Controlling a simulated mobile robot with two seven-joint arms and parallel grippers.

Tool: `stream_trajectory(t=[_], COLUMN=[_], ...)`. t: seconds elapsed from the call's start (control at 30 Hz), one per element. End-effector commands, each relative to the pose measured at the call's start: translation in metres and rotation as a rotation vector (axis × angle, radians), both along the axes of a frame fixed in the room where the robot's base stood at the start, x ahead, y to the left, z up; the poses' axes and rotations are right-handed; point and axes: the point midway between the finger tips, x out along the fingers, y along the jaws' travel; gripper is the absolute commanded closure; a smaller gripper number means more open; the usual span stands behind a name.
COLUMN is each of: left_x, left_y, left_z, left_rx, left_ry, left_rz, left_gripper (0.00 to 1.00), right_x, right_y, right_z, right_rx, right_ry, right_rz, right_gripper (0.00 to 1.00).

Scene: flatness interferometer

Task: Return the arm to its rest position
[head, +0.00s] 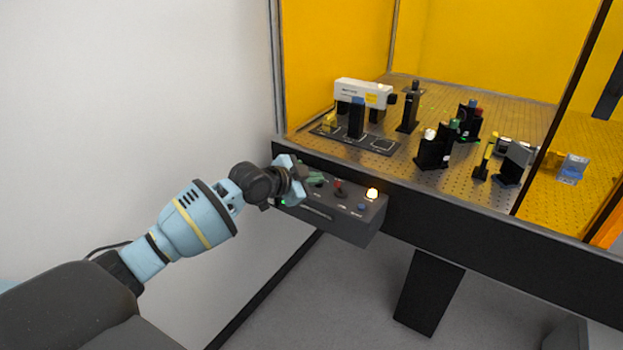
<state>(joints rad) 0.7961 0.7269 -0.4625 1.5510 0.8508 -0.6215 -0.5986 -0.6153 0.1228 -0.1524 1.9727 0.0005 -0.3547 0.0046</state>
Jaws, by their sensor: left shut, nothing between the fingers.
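My left arm (195,220), pale blue and dark grey, reaches in from the lower left. My left gripper (302,178) is shut and empty at the left end of a dark control box (345,224) on the front of the table. It covers part of the box's top; whether it touches the box cannot be told. My right gripper is not in view.
The optical table (480,215) holds a white laser unit (362,92) and several black mounts behind its front edge. Yellow panels (480,45) enclose it. A white wall (120,110) stands at left. Grey floor (320,300) is open below the box.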

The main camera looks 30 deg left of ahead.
Motion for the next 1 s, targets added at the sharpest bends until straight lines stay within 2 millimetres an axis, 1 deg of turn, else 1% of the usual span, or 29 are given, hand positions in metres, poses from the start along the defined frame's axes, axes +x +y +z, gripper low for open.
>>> stream_trajectory(t=[0.57, 0.63, 0.67, 0.77, 0.87, 0.9, 0.97, 1.0], left_x=[-0.001, -0.003, -0.005, -0.017, -0.042, -0.054, -0.075, -0.089], left_y=[-0.001, -0.003, -0.005, -0.019, -0.039, -0.047, -0.06, -0.068], left_z=[-0.001, -0.006, -0.011, -0.039, -0.082, -0.101, -0.127, -0.144], left_rx=[-0.001, -0.005, -0.009, -0.031, -0.072, -0.092, -0.122, -0.143], left_ry=[0.002, 0.007, 0.013, 0.041, 0.085, 0.105, 0.134, 0.153], left_rz=[-0.001, -0.001, -0.002, -0.004, 0.0, 0.004, 0.013, 0.021], left_gripper=[1.0, 1.0, 1.0, 1.0, 1.0, 1.0, 1.0, 1.0], right_x=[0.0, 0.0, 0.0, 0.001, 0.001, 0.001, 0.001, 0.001], right_y=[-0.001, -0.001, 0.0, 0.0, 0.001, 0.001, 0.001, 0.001], right_z=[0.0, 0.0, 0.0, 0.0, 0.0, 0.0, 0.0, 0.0], right_rx=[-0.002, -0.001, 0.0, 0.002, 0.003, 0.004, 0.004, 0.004], right_ry=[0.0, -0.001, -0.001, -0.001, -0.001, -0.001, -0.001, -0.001], right_rz=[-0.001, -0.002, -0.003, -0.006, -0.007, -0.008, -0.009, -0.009], right_gripper=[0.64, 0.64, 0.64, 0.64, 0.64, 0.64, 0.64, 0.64])
